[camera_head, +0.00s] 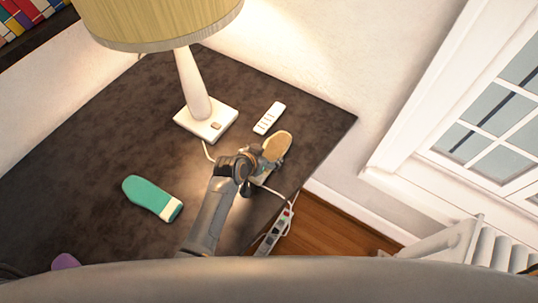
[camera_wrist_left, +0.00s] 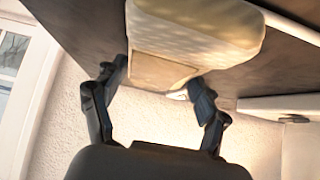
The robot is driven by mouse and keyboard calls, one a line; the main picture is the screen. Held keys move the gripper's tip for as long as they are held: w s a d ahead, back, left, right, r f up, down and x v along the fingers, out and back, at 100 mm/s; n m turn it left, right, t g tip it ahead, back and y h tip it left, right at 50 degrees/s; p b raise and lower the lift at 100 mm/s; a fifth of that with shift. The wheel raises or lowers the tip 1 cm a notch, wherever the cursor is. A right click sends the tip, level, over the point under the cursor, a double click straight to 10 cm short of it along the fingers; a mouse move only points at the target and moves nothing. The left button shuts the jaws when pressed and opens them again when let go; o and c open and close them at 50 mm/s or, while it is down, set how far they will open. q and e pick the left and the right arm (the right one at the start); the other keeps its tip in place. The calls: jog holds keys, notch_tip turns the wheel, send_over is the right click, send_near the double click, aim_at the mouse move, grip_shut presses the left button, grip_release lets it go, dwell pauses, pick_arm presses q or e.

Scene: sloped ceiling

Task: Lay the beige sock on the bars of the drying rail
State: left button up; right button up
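The beige sock (camera_head: 277,145) lies by the right edge of the dark table, beside the remote; it also shows large in the left wrist view (camera_wrist_left: 195,28). My left gripper (camera_head: 260,165) is at the sock's near end and partly covers it. In the left wrist view the fingers (camera_wrist_left: 158,75) are spread, one at each side of the sock's cuff; whether they touch it is hard to tell. A white barred frame (camera_head: 486,246), which looks like the drying rail, is partly in view at the lower right. My right gripper is not in view.
On the table (camera_head: 110,110) stand a lamp (camera_head: 195,85) and a white remote (camera_head: 269,118). A green sock (camera_head: 152,197) and a purple item (camera_head: 66,261) lie to the left. A power strip (camera_head: 273,235) with a cable is at the table's right edge, near my arm.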

aim_at(267, 150)
pick_arm(q)
jog(key=c, duration=0.6)
jog(key=shift+o, duration=0.2)
jog(key=shift+r, duration=0.45)
notch_tip(267, 150, up, 3)
jog(key=shift+s+f+b, duration=0.15)
jog(key=shift+f+b, duration=0.05)
jog(key=shift+b, duration=0.3)
jog(key=s+r, duration=0.4)
jog(key=r, duration=0.1)
jog(key=shift+s+a+r, duration=0.1)
jog(key=shift+s+r, duration=0.05)
jog(key=shift+s, duration=0.15)
jog(key=s+r+b, duration=0.2)
jog(key=s+r, duration=0.2)
jog(key=s, duration=0.5)
jog(key=w+a+r+n+y+b, duration=0.1)
jog(key=w+a+r+n+y, duration=0.1)
jog(key=a+r, duration=0.4)
jog(key=w+a+r+n+t+y+b, duration=0.1)
jog(key=w+a+r+n+y, duration=0.2)
jog(key=a, duration=0.9)
notch_tip(267, 150, up, 3)
jog(key=shift+w+a+n+t, duration=0.35)
jog(key=shift+w+n, duration=0.55)
jog(key=shift+w, duration=0.2)
